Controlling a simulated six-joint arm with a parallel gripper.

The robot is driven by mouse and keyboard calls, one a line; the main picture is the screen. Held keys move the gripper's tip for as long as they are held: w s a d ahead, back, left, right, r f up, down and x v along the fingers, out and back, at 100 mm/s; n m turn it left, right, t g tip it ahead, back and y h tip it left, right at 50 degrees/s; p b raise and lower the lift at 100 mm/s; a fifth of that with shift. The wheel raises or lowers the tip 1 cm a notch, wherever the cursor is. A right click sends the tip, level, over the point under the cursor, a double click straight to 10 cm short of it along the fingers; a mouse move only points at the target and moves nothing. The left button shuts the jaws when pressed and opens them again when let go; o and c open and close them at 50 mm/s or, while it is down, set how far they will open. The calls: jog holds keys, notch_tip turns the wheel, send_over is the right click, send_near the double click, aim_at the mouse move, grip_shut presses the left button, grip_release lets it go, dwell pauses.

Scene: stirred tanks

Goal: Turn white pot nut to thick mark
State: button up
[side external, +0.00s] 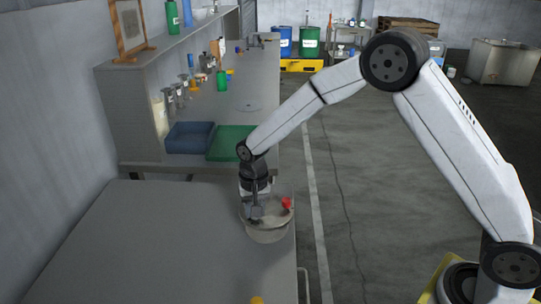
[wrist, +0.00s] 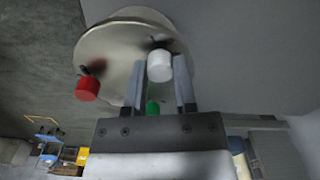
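The pot (side external: 266,235) stands on the grey table, with my gripper (side external: 254,213) pointing down at its top. In the wrist view, its round metal lid (wrist: 112,50) fills the upper part. The white nut (wrist: 160,66) is between the fingertips of my gripper (wrist: 158,82). The fingers are apart, with a gap at the nut's left side; contact on the right cannot be told. A red nut (wrist: 88,88) is on the lid to the left, and a green nut (wrist: 153,108) shows between the fingers, nearer the palm. I cannot make out a thick mark.
The grey table (side external: 160,250) is bare left of the pot. A yellow object (side external: 257,300) shows at the bottom edge. A blue tray (side external: 189,137) and a green tray (side external: 230,142) lie on the bench behind. The table's right edge is close to the pot.

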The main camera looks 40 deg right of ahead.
jog(key=o, duration=0.4)
jog(key=shift+r, duration=0.1)
jog(key=shift+r, duration=3.8)
jog(key=shift+s+d, duration=0.1)
jog(key=s+d+f+n+t, duration=0.1)
jog(key=s+d+n, duration=0.2)
jog(key=s, duration=0.6)
jog(key=s+d+n+t, duration=0.1)
jog(key=s+d+n, duration=0.2)
jog(key=s, duration=0.7)
jog(key=shift+s+d+f+t, duration=0.25)
jog(key=shift+d+f+t, duration=0.1)
jog(key=shift+d, duration=0.85)
